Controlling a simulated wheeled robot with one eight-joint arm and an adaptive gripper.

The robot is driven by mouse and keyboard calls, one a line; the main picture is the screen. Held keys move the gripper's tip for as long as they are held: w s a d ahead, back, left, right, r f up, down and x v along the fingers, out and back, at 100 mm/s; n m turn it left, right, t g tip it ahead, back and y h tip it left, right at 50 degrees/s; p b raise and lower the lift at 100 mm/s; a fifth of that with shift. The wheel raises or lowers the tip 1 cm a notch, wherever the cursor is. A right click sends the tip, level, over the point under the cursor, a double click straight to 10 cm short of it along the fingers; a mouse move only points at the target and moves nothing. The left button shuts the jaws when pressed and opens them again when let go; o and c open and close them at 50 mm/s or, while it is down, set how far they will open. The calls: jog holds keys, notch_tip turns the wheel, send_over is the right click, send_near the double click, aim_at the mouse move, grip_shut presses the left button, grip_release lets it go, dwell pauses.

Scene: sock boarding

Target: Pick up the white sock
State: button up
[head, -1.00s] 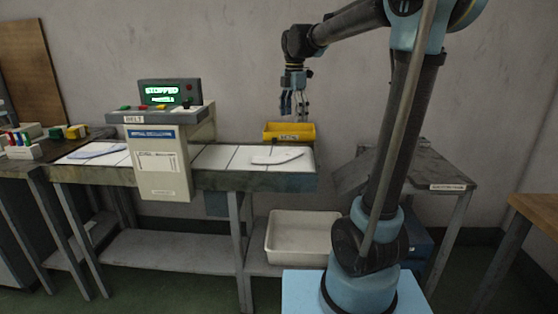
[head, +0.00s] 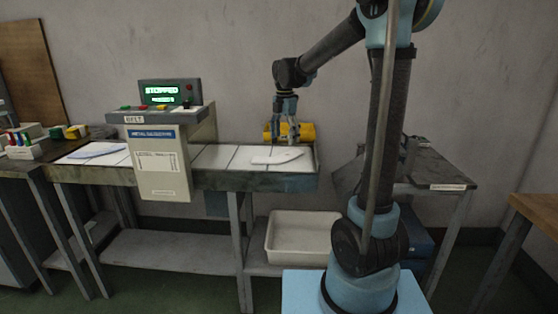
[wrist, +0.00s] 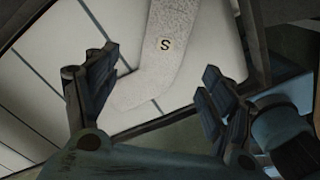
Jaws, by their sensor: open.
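A yellow bin (head: 307,131) stands behind the belt's end, partly hidden by my gripper. The metal detector box (head: 160,160) straddles the belt, its display reading "STOPPED". A bluish-white sock (head: 95,151) lies on the belt's left part. A white tub (head: 300,238) sits below.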

aim_at(286, 155)
jog(key=shift+d+f, duration=0.2)
jog(key=shift+f, duration=1.55)
jog(key=shift+d+f, duration=0.15)
jog(key=shift+f, duration=1.6)
jog(key=c, duration=1)
